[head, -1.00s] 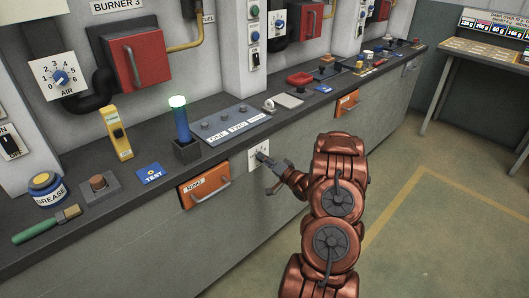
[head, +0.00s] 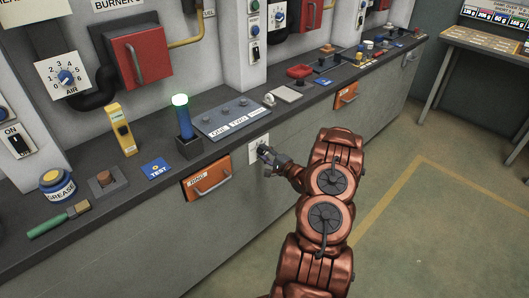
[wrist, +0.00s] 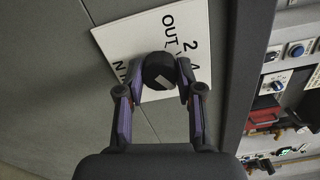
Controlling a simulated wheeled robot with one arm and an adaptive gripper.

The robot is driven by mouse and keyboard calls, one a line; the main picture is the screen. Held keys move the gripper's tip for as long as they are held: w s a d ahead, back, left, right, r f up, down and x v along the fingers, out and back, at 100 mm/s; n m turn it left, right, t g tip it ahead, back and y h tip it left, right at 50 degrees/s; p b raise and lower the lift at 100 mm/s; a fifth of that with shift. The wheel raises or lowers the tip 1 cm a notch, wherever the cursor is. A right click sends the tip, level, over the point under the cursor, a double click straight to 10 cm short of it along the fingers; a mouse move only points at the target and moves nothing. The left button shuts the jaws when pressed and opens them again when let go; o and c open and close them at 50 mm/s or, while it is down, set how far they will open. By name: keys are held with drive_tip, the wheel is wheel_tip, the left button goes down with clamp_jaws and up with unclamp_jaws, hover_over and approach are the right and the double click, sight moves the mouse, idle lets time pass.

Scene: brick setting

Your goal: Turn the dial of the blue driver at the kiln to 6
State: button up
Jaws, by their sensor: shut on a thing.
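A white dial plate (head: 253,150) is on the grey cabinet front, below the counter edge. The wrist view shows its black knob (wrist: 159,72) with a pale mark, the word "OUT", a "2" and other letters, partly hidden by the knob and fingers. My gripper (wrist: 160,82) is shut on this knob, one finger on each side; it also shows at the plate in the head view (head: 266,155). A blue cylinder (head: 184,122) with a glowing green top stands upright in a dark holder on the counter above. I cannot tell the knob's setting.
An orange drawer front (head: 207,181) with a handle is left of the plate. A grey panel (head: 232,117) with several small knobs lies on the counter. A blue AIR dial (head: 66,77) is on the wall. The floor to the right is clear.

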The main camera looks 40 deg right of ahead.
drive_tip(key=shift+m, duration=0.3)
drive_tip(key=o, duration=1.2)
drive_tip(key=shift+c, duration=0.2)
drive_tip(key=s, duration=1.2)
drive_tip(key=shift+a, duration=0.1)
